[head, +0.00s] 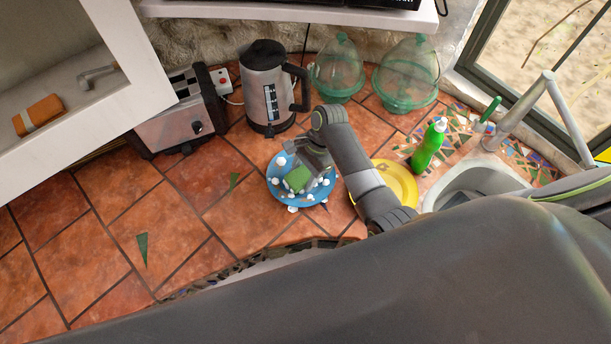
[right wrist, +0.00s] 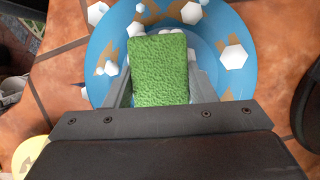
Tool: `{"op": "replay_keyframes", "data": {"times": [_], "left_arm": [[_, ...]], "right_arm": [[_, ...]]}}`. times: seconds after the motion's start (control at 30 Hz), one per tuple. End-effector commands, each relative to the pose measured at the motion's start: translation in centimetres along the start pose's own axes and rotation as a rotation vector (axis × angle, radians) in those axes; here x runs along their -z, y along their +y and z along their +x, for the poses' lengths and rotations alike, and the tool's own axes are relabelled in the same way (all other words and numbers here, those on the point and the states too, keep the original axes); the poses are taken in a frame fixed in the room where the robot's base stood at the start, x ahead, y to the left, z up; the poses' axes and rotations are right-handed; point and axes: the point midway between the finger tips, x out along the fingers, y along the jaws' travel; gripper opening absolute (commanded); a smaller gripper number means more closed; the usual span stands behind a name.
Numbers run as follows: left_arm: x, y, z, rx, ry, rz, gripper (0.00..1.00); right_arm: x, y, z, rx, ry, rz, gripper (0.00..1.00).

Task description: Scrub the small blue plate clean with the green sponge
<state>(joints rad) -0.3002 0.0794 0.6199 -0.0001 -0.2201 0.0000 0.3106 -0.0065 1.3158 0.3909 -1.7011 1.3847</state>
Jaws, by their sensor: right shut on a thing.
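The small blue plate (head: 318,195) lies on the tiled counter, with white foam blobs and brownish stains on it. It also fills the upper part of the right wrist view (right wrist: 258,72). My right gripper (head: 303,172) is over the plate, shut on the green sponge (head: 297,178). In the right wrist view the sponge (right wrist: 160,68) sits between the fingers, above the plate's middle. I cannot tell whether the sponge touches the plate. My left gripper is not in view.
A yellow plate (head: 402,180) lies right of the blue plate, partly behind my right arm. A green bottle (head: 428,145) and the sink (head: 470,183) are further right. A kettle (head: 268,90), toaster (head: 175,120) and glass domes (head: 338,70) stand behind. The counter's left side is mostly clear.

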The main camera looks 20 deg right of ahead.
Motion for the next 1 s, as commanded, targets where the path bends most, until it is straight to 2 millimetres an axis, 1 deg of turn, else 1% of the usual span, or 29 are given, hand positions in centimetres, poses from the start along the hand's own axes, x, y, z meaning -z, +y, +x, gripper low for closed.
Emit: {"op": "replay_keyframes", "data": {"times": [0.03,0.13,0.3,0.57,0.8,1.0], "left_arm": [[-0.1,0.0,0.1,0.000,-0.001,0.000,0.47],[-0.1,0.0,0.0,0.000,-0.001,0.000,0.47],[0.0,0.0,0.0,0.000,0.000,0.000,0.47],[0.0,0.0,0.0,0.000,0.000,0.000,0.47],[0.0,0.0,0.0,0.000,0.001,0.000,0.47],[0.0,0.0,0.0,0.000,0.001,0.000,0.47]], "right_arm": [[0.1,-0.6,0.0,0.002,0.002,0.000,0.32],[0.0,-1.3,-0.1,0.003,0.002,0.000,0.32],[0.0,-1.8,-0.1,0.003,0.002,0.001,0.32],[0.0,-1.7,-0.1,0.003,0.001,0.000,0.32],[0.0,-0.5,-0.1,0.002,0.000,0.000,0.32],[-0.1,-0.6,-0.2,0.003,0.001,-0.001,0.32]]}}
